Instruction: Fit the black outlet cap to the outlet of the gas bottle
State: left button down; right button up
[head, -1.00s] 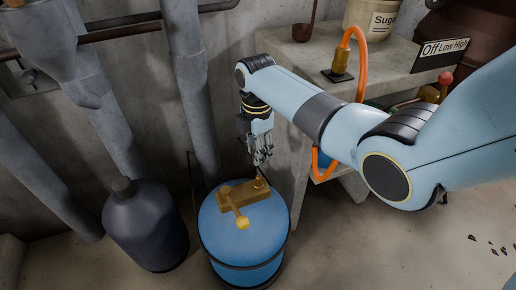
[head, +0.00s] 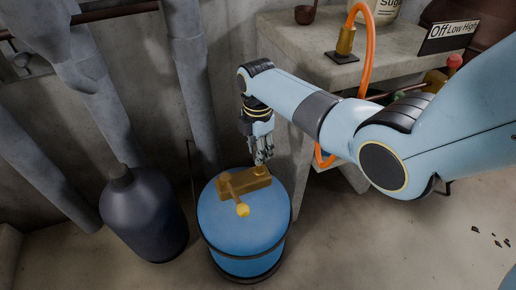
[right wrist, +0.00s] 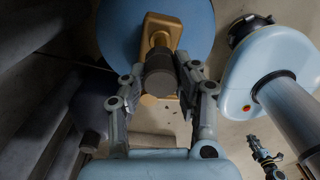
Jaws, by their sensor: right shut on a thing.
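The blue gas bottle (head: 240,225) stands on the floor, with a brass valve (head: 236,186) on top. In the right wrist view the valve (right wrist: 158,24) is just beyond my fingers. My right gripper (head: 263,157) is at the valve's right end, close to its outlet (head: 261,171). In the right wrist view my right gripper (right wrist: 160,78) is shut on the black outlet cap (right wrist: 159,74). The cap lines up with the brass outlet behind it; I cannot tell whether they touch. In the head view the cap cannot be made out.
A dark bottle (head: 143,215) stands to the left of the gas bottle, near wall pipes. A concrete counter (head: 300,60) with a brass fitting (head: 346,42) and orange hose (head: 369,50) is behind my arm. The floor at the lower right is mostly clear.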

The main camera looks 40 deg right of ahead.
jog(key=shift+f, duration=0.1)
jog(key=shift+f+b, duration=0.4)
jog(key=shift+f, duration=0.15)
jog(key=shift+f+b, duration=1.05)
jog(key=shift+f, duration=0.7)
jog(key=o, duration=1.1)
jog(key=shift+r, duration=0.15)
notch_tip(320, 180, up, 12)
jog(key=shift+f, duration=0.15)
